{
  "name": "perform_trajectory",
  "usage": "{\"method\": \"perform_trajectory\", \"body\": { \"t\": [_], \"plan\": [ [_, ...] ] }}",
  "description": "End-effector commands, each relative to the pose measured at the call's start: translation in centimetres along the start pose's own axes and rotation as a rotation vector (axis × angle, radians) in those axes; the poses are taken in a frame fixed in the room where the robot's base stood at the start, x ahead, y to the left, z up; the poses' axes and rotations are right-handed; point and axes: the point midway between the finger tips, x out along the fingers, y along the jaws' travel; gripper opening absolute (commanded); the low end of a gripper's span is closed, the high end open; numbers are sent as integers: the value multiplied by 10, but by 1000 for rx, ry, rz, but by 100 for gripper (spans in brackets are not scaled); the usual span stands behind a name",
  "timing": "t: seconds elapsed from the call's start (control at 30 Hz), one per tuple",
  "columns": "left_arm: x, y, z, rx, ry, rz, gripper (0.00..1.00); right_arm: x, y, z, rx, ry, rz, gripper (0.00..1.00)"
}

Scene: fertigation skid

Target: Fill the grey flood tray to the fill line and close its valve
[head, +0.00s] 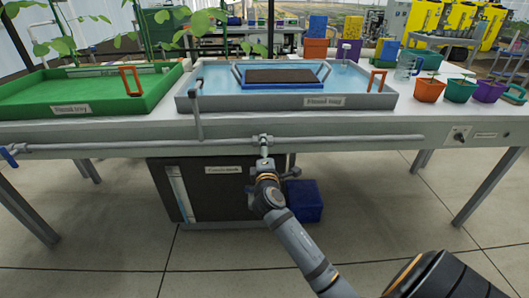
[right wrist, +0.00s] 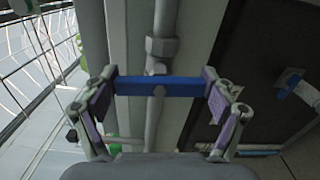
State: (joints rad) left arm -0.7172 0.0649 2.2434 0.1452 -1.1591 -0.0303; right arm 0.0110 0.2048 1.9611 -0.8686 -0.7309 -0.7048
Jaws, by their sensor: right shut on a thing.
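The grey flood tray (head: 350,101) stands on the bench, with blue water in it and a blue-framed dark panel (head: 283,76) in the middle. A fill line and the exact water level cannot be made out. A valve (head: 263,142) sits on the pipe along the bench front, below the tray. My right gripper (head: 265,164) is at this valve. In the right wrist view, its fingers (right wrist: 160,88) are shut on the valve's blue handle (right wrist: 160,86), which spans between them across the grey pipe. My left gripper is out of view.
A green tray (head: 90,115) stands left of the grey tray. An upright pipe (head: 196,108) rises at the grey tray's left corner. Coloured pots (head: 460,91) and a clear jug (head: 407,66) stand to the right. A dark cabinet (head: 205,190) and blue box (head: 304,201) are under the bench.

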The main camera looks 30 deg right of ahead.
Motion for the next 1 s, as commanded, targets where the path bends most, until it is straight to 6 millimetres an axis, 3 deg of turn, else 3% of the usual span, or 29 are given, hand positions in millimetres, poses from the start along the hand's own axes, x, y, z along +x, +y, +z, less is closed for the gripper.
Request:
{"method": "perform_trajectory", "body": {
  "t": [0.27,0.77,0.8,0.9,1.0],
  "plan": [
    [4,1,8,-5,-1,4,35,0,-1,0,92,-1,-1,53],
    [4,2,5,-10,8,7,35,0,-1,0,112,-1,-1,53],
    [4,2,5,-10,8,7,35,0,-1,0,112,-1,-1,88],
    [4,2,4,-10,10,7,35,0,-1,0,112,0,-1,100],
    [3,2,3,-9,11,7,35,0,-1,0,111,0,-1,100]
  ]
}}
